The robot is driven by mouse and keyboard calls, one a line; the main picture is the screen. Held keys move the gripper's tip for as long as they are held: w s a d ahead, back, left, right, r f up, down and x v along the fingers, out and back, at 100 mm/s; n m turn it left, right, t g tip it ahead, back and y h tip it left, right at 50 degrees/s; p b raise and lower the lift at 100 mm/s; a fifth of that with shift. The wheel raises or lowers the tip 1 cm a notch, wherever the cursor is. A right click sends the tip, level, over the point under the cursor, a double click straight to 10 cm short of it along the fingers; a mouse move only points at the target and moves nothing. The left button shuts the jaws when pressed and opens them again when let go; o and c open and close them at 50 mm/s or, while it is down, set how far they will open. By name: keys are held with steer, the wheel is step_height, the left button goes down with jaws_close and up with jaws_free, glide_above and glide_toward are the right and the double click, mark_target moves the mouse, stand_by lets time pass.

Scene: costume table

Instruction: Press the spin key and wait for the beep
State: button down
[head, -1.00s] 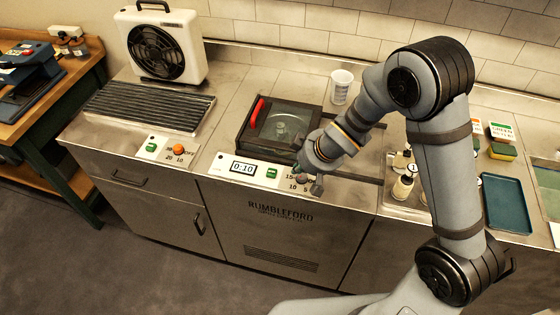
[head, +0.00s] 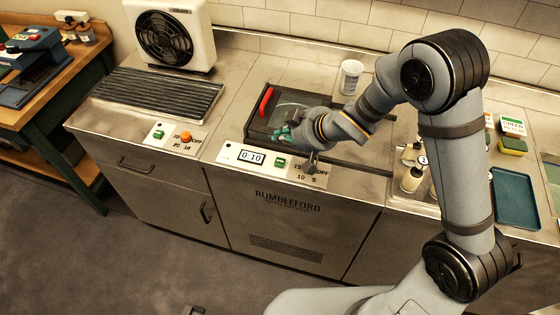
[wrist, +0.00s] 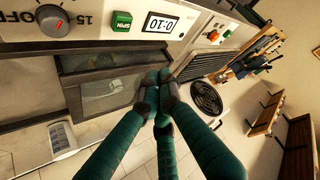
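The green spin key (head: 279,163) sits on the white front panel, right of the timer display (head: 251,157), which reads 0:10. In the wrist view the key (wrist: 121,21) is near the top, its lettering upside down. My gripper (head: 287,134) is above and behind the panel, over the dark-framed spinner lid (head: 262,119). In the wrist view the teal fingers of my gripper (wrist: 158,84) meet at their tips with nothing between them. They are apart from the key in the picture. A grey dial (head: 311,169) stands right of the key.
A second panel with a green key (head: 158,134) and an orange knob (head: 186,137) is at the left. A fan (head: 171,36), a ribbed rack (head: 157,94) and a white cup (head: 350,77) stand on the counter. Bottles (head: 412,177) and a blue tray (head: 516,199) are at the right.

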steer(key=b, duration=0.5)
glide_above(281, 163)
step_height(281, 163, down, 7)
steer(key=shift+r, duration=0.1)
steer(key=shift+f+b, duration=0.8)
steer(key=shift+b, duration=0.05)
stand_by(0.4)
steer(key=shift+f+b, duration=0.4)
steer(key=shift+b, duration=0.15)
